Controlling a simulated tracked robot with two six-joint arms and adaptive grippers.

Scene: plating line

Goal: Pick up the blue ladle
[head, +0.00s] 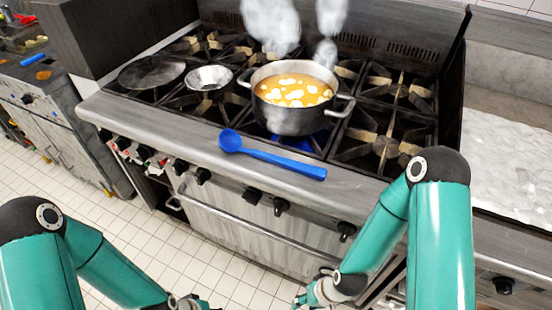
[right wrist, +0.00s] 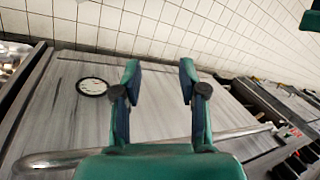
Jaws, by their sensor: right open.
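The blue ladle (head: 272,157) lies on the stove's front ledge in the head view, its bowl at the left and its handle running right. My right gripper (head: 304,299) is low in front of the stove, well below the ladle and apart from it. In the right wrist view its two fingers (right wrist: 159,68) are spread with nothing between them. My left gripper (head: 196,304) is at the bottom edge of the head view, partly cut off, so its jaws cannot be made out. The ladle does not show in the right wrist view.
A steaming pot of orange soup (head: 291,119) stands on a burner behind the ladle, with a blue flame under it. A small metal bowl (head: 209,79) and a dark pan (head: 151,72) sit left of it. Knobs (head: 252,196) line the stove front. An oven handle (right wrist: 60,160) crosses the wrist view.

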